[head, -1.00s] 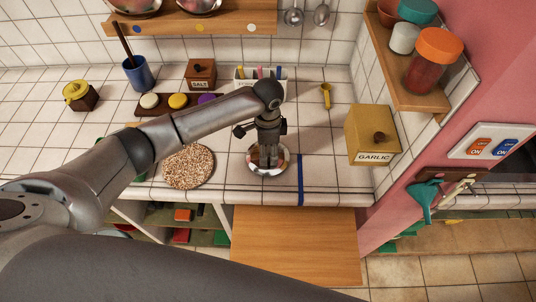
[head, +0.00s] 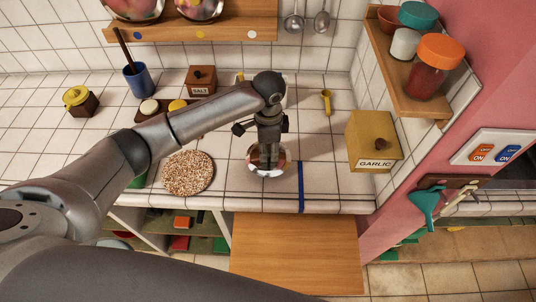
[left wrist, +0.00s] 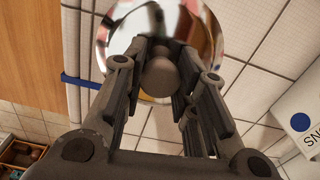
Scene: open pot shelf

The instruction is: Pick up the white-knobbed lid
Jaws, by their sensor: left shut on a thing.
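The lid (head: 257,169) is a shiny, mirror-like metal disc at the front of the white tiled counter, left of the blue strip. Its round knob (left wrist: 160,78) looks dull grey-beige in the left wrist view. My left gripper (head: 268,150) points down over the lid and is shut on the knob, with a finger on either side of it. The lid's rim (left wrist: 103,40) shows beyond the fingers in the left wrist view. It seems slightly off the counter, but the gap is hard to see. My right gripper is not in view.
A round speckled mat (head: 188,173) lies left of the lid, and a GARLIC box (head: 374,140) stands to the right. A blue strip (head: 300,187) crosses the counter edge. Behind are a yellow spoon (head: 326,100) and SALT box (head: 201,80). Pots (head: 200,8) stand on the upper shelf.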

